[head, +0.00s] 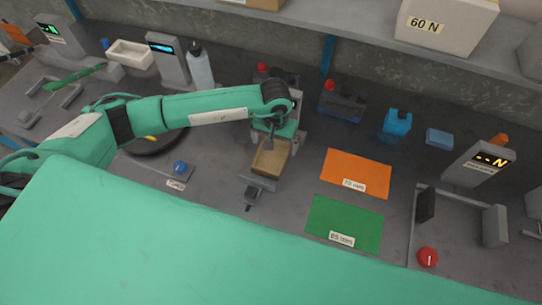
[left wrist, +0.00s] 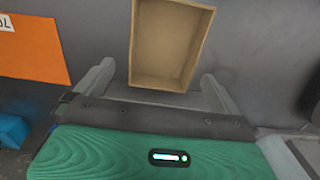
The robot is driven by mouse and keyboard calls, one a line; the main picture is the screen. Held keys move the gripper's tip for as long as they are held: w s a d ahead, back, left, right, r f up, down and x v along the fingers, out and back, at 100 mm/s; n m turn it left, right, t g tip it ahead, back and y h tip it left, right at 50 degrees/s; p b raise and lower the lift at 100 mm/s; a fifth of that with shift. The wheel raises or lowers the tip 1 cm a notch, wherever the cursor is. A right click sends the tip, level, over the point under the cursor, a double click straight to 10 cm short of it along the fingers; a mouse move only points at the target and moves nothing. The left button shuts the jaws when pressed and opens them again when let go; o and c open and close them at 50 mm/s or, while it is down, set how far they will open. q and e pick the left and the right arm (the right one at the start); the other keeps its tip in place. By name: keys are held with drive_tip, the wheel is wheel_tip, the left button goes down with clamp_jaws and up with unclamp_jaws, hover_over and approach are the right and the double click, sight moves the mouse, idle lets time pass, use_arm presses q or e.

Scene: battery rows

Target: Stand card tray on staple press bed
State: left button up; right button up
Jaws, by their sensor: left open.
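The card tray (head: 270,159) is a small tan open box below my left gripper, over a grey metal piece (head: 258,183) with a short dark stub. That piece may be the staple press bed; I cannot tell for sure. My left gripper (head: 272,139) is open at the tray's far end. In the left wrist view the tray (left wrist: 170,45) shows its hollow inside, its near edge between the tips of the two spread fingers (left wrist: 158,76). I see no finger closed on it. Whether the tray rests flat is hidden. My right gripper is out of view.
An orange mat (head: 357,164) and a green mat (head: 333,226) lie right of the tray. A red-knobbed device (head: 342,102) and a blue container (head: 396,122) stand behind. A blue-knobbed plate (head: 177,171) is left. A display post (head: 478,163) stands far right.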

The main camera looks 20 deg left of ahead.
sight(273, 155)
use_arm(q)
drive_tip(key=f+p, duration=0.2)
drive_tip(key=f, duration=0.2)
drive_tip(key=shift+a, duration=0.2)
drive_tip(key=shift+f, duration=0.45)
drive_tip(key=shift+c, duration=0.4)
drive_tip(key=c, duration=0.9)
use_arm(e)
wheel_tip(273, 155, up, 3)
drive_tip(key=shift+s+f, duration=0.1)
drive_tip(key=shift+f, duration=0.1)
use_arm(q)
drive_tip(key=shift+w, duration=0.1)
drive_tip(key=shift+r, duration=0.7)
wheel_tip(273, 155, up, 17)
drive_tip(key=b, duration=0.5)
drive_tip(key=s+a, duration=0.2)
drive_tip(key=s+a+f, duration=0.1)
drive_tip(key=s+a, duration=0.1)
drive_tip(key=s+a+f, duration=0.1)
drive_tip(key=s+a, duration=0.1)
drive_tip(key=shift+s+a+f, duration=0.15)
drive_tip(key=shift+s+a, duration=0.15)
drive_tip(key=shift+a, duration=0.05)
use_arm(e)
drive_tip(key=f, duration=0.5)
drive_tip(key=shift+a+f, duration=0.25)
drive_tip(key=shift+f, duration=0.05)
